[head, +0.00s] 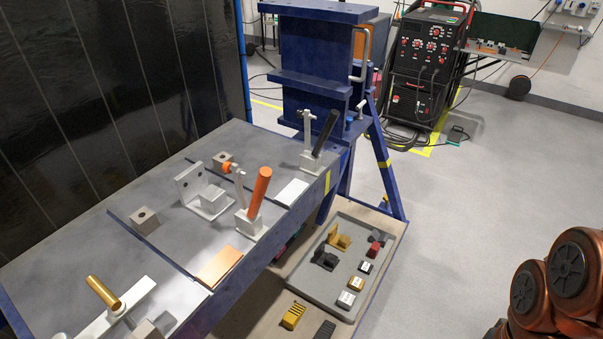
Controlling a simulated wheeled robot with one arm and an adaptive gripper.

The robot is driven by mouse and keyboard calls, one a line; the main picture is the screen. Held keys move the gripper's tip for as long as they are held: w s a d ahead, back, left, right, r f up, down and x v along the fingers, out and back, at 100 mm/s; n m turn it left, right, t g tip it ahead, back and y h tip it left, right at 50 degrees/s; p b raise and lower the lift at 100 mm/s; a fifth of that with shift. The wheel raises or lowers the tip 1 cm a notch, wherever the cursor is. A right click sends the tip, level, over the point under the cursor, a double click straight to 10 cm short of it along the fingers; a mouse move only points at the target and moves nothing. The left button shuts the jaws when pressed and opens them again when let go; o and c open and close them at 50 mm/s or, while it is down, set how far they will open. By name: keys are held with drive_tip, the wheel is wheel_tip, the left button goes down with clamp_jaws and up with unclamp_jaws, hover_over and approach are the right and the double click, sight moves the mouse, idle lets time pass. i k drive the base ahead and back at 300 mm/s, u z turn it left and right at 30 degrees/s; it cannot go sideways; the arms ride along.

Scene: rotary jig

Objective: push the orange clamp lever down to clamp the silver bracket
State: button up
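The orange clamp lever (260,191) stands nearly upright, leaning a little right, on a pale toggle clamp base (249,223) at the table's right side. The clamp's thin arm rises to an orange tip (227,168), which is up in the air. The silver bracket (189,184) is an L-shaped piece with a hole in its upright plate. It sits on the table just left of the clamp, and its flat foot (213,202) lies near the clamp base. My gripper is not in view; only my arm's dark and orange links show at the lower right.
A second clamp with a black lever (325,134) stands farther back, a brass-handled one (103,292) nearer. Grey blocks (144,220) sit on the blue-edged table (120,250). A grey parts tray (315,285) lies on a lower shelf. The floor at right is open.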

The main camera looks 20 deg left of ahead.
sight(264, 176)
drive_tip(key=z, duration=0.1)
drive_tip(key=k, duration=1)
drive_tip(key=u, duration=1.1)
drive_tip(key=k, duration=0.5)
drive_tip(key=z, duration=0.85)
drive_tip(key=i, duration=0.85)
drive_tip(key=u, duration=2.85)
